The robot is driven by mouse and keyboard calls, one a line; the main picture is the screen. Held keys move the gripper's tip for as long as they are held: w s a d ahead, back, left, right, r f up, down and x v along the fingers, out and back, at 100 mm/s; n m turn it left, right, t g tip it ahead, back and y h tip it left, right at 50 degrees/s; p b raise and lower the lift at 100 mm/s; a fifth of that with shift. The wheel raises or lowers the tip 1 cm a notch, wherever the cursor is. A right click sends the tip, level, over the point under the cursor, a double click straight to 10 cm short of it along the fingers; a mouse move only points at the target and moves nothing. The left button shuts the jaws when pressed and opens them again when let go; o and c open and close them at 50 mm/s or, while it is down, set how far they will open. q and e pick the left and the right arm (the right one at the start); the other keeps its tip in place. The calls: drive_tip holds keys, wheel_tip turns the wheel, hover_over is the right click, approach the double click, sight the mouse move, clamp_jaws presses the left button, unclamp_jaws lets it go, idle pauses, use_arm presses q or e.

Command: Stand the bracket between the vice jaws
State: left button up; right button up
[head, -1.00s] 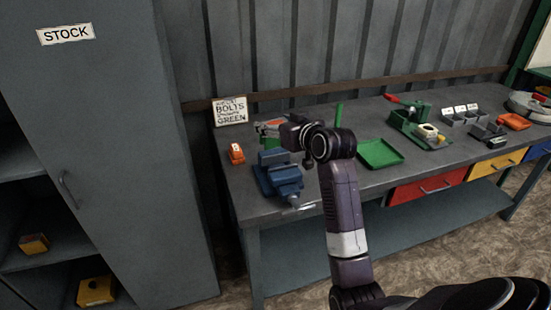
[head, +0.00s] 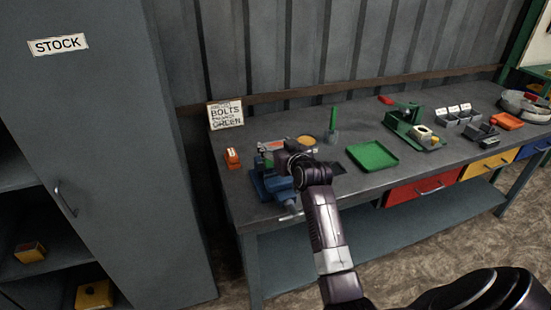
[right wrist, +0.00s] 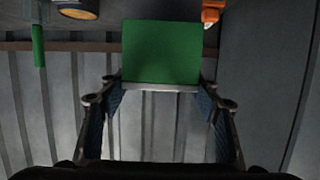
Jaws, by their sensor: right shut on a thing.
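The blue vice (head: 262,188) stands near the left front corner of the bench, partly hidden behind my right gripper and arm. My right gripper (head: 284,161) is over the vice's back right side, in front of the jaws in this view. It is shut on the bracket, which shows in the right wrist view as a green plate (right wrist: 160,52) with a pale edge, between the two fingers (right wrist: 160,100). In the head view only a little green shows beside the gripper. I cannot tell whether the bracket touches the jaws. My left gripper is not in view.
A green post (head: 333,122), a round tan-topped thing (head: 306,141) and a green tray (head: 372,156) are to the right. The grey cabinet (head: 110,130) is close on the left.

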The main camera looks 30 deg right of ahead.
drive_tip(key=shift+f, duration=2.55)
drive_tip(key=o, duration=1.8)
drive_tip(key=shift+s+f, duration=0.1)
drive_tip(key=shift+f, duration=0.1)
drive_tip(key=b+v, duration=0.1)
drive_tip(key=v, duration=1.1)
drive_tip(key=shift+r, duration=0.1)
